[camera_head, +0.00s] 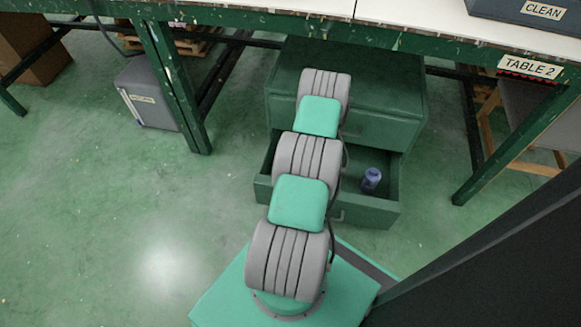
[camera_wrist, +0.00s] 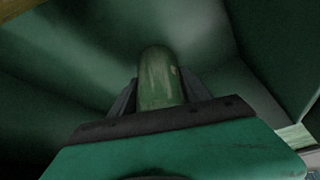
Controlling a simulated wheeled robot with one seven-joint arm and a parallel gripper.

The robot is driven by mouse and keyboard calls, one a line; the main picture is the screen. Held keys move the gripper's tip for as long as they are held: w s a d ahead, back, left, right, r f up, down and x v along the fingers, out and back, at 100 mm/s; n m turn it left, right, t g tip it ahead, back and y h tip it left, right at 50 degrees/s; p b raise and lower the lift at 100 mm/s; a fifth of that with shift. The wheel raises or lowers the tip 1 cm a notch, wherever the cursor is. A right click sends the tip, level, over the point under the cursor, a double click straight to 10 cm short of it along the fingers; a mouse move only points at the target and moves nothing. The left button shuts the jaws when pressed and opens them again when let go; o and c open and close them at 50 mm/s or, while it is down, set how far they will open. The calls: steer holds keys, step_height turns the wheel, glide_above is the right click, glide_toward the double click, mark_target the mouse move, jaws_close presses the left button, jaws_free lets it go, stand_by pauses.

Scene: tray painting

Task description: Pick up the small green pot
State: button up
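The small green pot (camera_wrist: 158,78) shows in the wrist view as a worn green cylinder with a rounded end and a small pale mark on its right side. My gripper (camera_wrist: 160,92) has a dark finger close against each side of the pot, with no gap that I can see; it looks shut on it. The lower part of the pot is hidden behind the gripper's dark front edge. In the head view my arm hides the gripper and the pot.
A dark green drawer cabinet (camera_head: 395,95) stands under the workbench, its drawer (camera_head: 365,214) pulled open. A blue-purple jar (camera_head: 371,179) is in the drawer's right part. Green table legs (camera_head: 180,95) stand at the left.

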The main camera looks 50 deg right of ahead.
steer(key=c, duration=0.5)
